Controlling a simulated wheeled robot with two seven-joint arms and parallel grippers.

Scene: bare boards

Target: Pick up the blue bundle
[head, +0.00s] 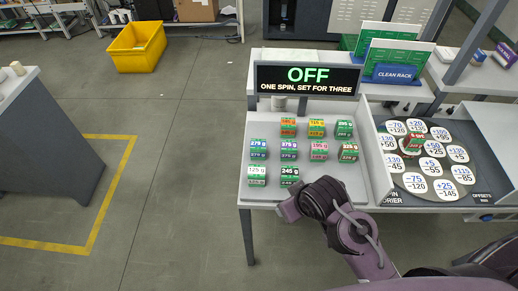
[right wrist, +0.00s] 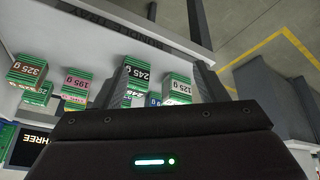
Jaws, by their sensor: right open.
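In the head view a bundle with a blue label (head: 258,145) lies at the left of the middle row on the grey tray. The bundle beside it (head: 289,145) has a bluish-purple label. In the right wrist view a sliver of blue (right wrist: 152,99) shows beyond the 245 g bundle, mostly hidden. My right gripper (right wrist: 162,82) is open, its fingers either side of the view of the 245 g bundle (right wrist: 136,76); I cannot tell whether they touch it. In the head view my right arm reaches over the tray's front edge near the 245 g bundle (head: 289,175). My left gripper is out of view.
Several other green-banded bundles lie close around, including the 125 g bundle (head: 257,175) and 195 g bundle (head: 319,150). A sign reading OFF (head: 307,79) stands behind the tray (head: 342,181). A round offsets dial (head: 432,165) lies to the right.

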